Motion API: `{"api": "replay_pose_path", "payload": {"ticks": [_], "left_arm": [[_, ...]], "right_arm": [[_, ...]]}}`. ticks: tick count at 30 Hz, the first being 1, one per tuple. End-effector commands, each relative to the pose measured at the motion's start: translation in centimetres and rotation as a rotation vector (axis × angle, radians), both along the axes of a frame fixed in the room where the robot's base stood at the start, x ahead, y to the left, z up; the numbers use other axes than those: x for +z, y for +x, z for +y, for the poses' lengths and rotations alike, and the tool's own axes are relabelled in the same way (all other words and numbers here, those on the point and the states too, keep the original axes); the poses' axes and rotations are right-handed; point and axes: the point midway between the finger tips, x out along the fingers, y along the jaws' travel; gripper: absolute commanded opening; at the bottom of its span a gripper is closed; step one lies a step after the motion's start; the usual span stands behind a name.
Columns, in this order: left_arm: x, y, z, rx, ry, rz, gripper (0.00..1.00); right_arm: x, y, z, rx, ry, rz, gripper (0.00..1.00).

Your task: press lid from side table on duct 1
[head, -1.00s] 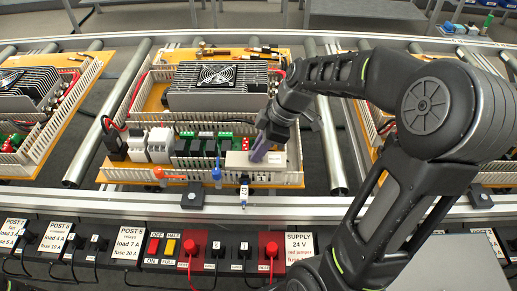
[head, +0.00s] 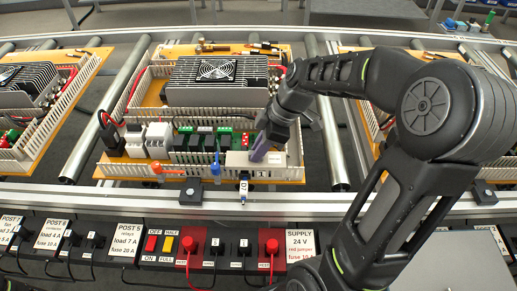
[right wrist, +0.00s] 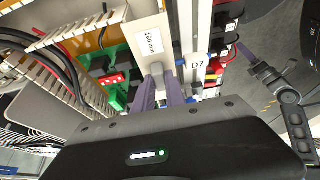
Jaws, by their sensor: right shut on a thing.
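A pale lid (head: 238,160) lies along the front right duct of the middle board, over or on its top. Whether the lid is fully seated on the duct I cannot tell. No duct 1 mark is readable. A dark arm end (right wrist: 268,75) at the right of the wrist view looks like my left gripper; its jaws are unclear.
A heat sink with a fan (head: 217,72) stands behind on the board. Relays and terminals (head: 185,143) line up left of the lid. A blue screwdriver-like tool (head: 215,168) and a D7 tag (head: 243,187) are close in front. A labelled supply panel (head: 300,243) runs along the front.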

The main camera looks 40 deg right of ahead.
Motion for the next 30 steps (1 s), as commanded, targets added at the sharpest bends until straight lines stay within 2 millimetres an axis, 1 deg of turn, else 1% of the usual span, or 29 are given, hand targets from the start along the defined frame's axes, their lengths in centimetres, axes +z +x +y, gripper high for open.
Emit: {"api": "replay_pose_path", "payload": {"ticks": [2, 3, 12, 20, 23, 26, 30], "left_arm": [[-0.2, 0.0, 0.0, 0.000, 0.000, 0.000, 0.43], [-0.2, 0.0, 0.0, 0.000, 0.000, 0.000, 0.43], [-0.2, 0.0, 0.0, 0.000, 0.000, 0.000, 0.43], [-0.2, 0.0, 0.0, -0.001, 0.000, -0.001, 0.43], [-0.2, 0.0, 0.0, 0.000, 0.000, -0.002, 0.43], [-0.2, 0.0, 0.0, 0.000, 0.000, -0.002, 0.43], [-0.2, 0.0, 0.0, 0.000, 0.000, -0.002, 0.43]], "right_arm": [[-0.3, -0.1, 0.0, 0.001, 0.000, 0.002, 0.00], [-0.3, -0.1, 0.0, 0.001, 0.000, 0.002, 0.16], [-0.2, -0.1, 0.0, 0.001, 0.000, 0.002, 0.41], [-0.2, 0.0, 0.0, 0.001, 0.000, 0.002, 0.41], [0.2, -0.1, -0.1, 0.000, 0.001, 0.001, 0.41], [1.1, -0.3, -0.5, -0.001, -0.001, -0.001, 0.41], [3.2, -0.8, -1.2, 0.000, -0.001, -0.003, 0.41]]}}
